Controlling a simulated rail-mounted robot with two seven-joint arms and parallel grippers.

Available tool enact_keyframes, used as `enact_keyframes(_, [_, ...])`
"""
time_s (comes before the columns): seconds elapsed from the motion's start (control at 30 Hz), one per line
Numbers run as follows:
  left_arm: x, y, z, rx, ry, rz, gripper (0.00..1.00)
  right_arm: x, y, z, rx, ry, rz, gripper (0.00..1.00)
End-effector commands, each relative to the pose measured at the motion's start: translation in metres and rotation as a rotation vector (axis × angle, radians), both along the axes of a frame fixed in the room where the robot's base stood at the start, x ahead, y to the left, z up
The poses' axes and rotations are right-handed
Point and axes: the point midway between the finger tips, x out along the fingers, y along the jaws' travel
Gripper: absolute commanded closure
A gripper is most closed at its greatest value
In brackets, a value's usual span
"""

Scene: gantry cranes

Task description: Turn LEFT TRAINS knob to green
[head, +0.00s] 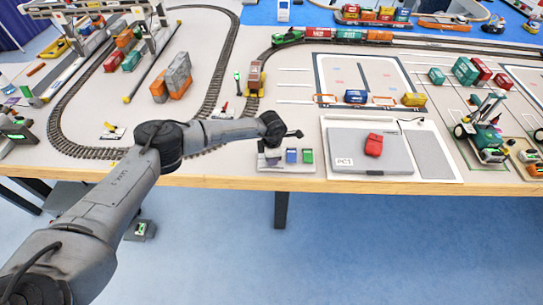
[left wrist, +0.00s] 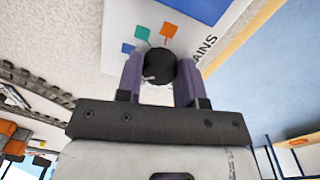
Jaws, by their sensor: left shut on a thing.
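The black round knob (left wrist: 160,65) sits on a white panel (left wrist: 115,25) between the two fingers of my left gripper (left wrist: 160,82), which is shut on it. A white pointer mark shows on the knob's lower left side in the left wrist view. Orange (left wrist: 170,30), green (left wrist: 142,33) and blue (left wrist: 128,48) squares lie around the knob's far side. Letters ending in "AINS" are printed on the right. In the head view my left gripper (head: 271,130) is over the control box (head: 288,167) at the table's front edge; the knob is hidden there. My right gripper is not in view.
A laptop-like PC1 panel (head: 345,150) with a red block (head: 374,145) lies just right of the control box. An oval train track (head: 75,152) fills the left side. A signal post (head: 238,82) and a train car (head: 255,75) stand behind the gripper.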

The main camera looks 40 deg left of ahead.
Motion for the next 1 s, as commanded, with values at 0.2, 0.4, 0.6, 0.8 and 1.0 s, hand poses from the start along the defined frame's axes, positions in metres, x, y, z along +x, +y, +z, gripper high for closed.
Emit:
enact_keyframes(0.2, [0.000,0.000,0.001,-0.001,-0.001,0.000,0.89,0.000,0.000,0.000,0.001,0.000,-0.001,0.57])
enact_keyframes(0.4, [0.000,0.000,0.001,-0.001,-0.001,0.001,0.55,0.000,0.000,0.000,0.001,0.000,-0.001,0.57])
enact_keyframes(0.6, [0.000,0.000,0.000,-0.001,-0.001,0.001,0.40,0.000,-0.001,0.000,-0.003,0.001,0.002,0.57])
enact_keyframes(0.8, [0.000,0.000,0.001,0.000,0.000,0.001,0.40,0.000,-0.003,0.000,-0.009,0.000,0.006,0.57])
enact_keyframes(1.0, [0.000,0.000,0.020,-0.001,-0.002,0.002,0.40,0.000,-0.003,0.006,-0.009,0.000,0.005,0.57])
